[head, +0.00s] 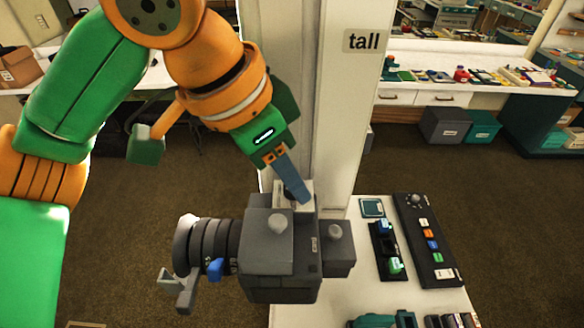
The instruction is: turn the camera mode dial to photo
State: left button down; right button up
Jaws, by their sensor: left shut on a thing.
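A grey camera (280,255) with a ribbed lens (208,246) pointing left stands in the lower middle of the head view. My left gripper (293,188) reaches down from the upper left to the camera's back top edge. Its blue-grey fingers are shut on a small dark part, which I take to be the mode dial, over a pale plate (303,196). The fingers mostly hide the dial, and I cannot read its setting. My right gripper is not in view.
A white pillar (338,130) marked "tall" rises close behind the camera. To the right, a white table (365,260) holds a dark button panel (428,240) and a black tray (382,252) with small items. A long cluttered counter (440,55) stands farther back.

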pick_arm(q)
jog(key=shift+m, duration=0.6)
jog(key=shift+m+g, duration=0.3)
jog(key=c, duration=0.6)
grip_release()
jog(key=shift+a, duration=0.15)
jog(key=v, duration=0.7)
jog(key=shift+s+a+r, duration=0.1)
jog(key=shift+a, duration=0.15)
